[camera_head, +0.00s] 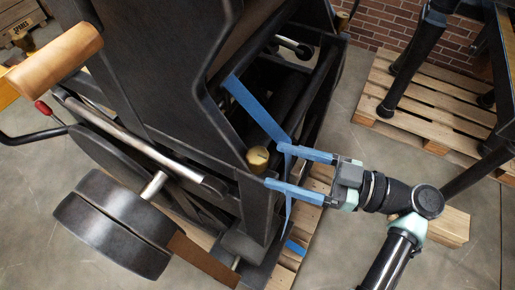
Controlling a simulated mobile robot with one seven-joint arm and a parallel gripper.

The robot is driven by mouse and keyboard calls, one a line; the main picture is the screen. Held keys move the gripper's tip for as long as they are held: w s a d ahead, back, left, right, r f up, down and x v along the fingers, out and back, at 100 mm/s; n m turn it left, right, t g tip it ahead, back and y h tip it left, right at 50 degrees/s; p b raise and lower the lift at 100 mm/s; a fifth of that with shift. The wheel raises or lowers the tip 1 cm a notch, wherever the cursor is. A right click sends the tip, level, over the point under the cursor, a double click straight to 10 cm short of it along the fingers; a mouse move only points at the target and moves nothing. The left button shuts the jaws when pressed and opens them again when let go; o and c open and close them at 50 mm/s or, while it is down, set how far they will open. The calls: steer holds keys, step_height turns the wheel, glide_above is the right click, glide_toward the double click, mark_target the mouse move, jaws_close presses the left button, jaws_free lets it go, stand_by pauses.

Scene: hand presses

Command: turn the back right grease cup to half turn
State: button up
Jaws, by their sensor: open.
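A round brass grease cup (258,158) sits on a corner of the dark press (150,70) at the middle of the view. A second brass cup (342,20) shows near the top of the press. I cannot tell from this view alone which cup counts as back right. My gripper (272,165) is open, with its two blue fingers reaching left toward the middle cup. The fingertips are just right of the cup, one above and one below it in the picture. No grip on it shows.
A blue strap (255,108) slants across the press just above my fingers. A wooden handle (55,60) and a round weight (115,222) stick out at left. A pallet (425,100) bearing dark machine legs stands at upper right. Bare floor (350,125) lies between.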

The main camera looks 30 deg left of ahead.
mark_target(268, 162)
steer(key=a, duration=0.3)
steer(key=a+p, duration=0.1)
steer(key=a, duration=0.1)
steer(key=shift+s+a, duration=0.3)
steer(key=shift+s, duration=0.05)
jaws_close()
